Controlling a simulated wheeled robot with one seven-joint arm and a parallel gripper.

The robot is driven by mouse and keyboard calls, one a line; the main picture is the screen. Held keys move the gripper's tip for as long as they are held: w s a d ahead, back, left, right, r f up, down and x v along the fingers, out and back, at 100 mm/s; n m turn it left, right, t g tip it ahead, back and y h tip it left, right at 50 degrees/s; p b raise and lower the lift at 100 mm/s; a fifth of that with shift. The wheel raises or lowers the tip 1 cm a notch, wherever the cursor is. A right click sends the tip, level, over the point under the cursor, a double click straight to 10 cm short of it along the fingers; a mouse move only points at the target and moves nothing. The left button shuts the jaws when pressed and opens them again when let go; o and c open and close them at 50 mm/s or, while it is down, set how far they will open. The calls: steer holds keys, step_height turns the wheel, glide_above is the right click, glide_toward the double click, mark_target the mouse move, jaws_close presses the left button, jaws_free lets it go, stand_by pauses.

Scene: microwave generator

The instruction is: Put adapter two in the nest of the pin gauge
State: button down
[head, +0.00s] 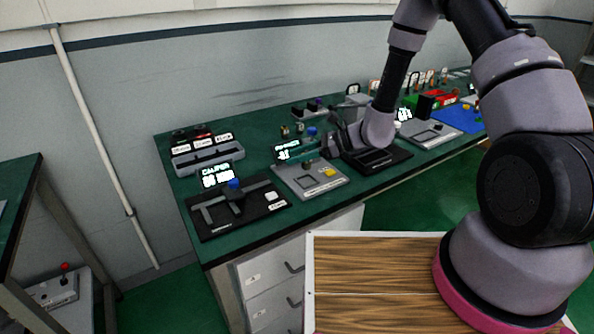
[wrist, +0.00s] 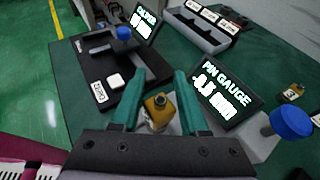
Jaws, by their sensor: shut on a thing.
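My gripper (wrist: 155,88) is shut on a small brass adapter (wrist: 158,107), which sits between its two teal fingers in the wrist view. In the head view my gripper (head: 328,148) is over the back of the pin gauge (head: 318,183), a grey plate with a lit display and a blue knob. The pin gauge's display (wrist: 222,92) and blue knob (wrist: 290,122) show on the right of the wrist view. The gauge's nest is hidden, and I cannot read a number on the adapter.
The black caliper station (head: 237,208) is left of the pin gauge; it also shows in the wrist view (wrist: 100,50). A grey labelled rack (head: 205,157) stands behind it. A small brass part (wrist: 293,92) is on the green bench. A black station (head: 378,160) is to the right.

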mark_target(297, 179)
steer(key=shift+f, duration=2.55)
steer(key=shift+f, duration=0.15)
steer(key=shift+c, duration=2.1)
jaws_free()
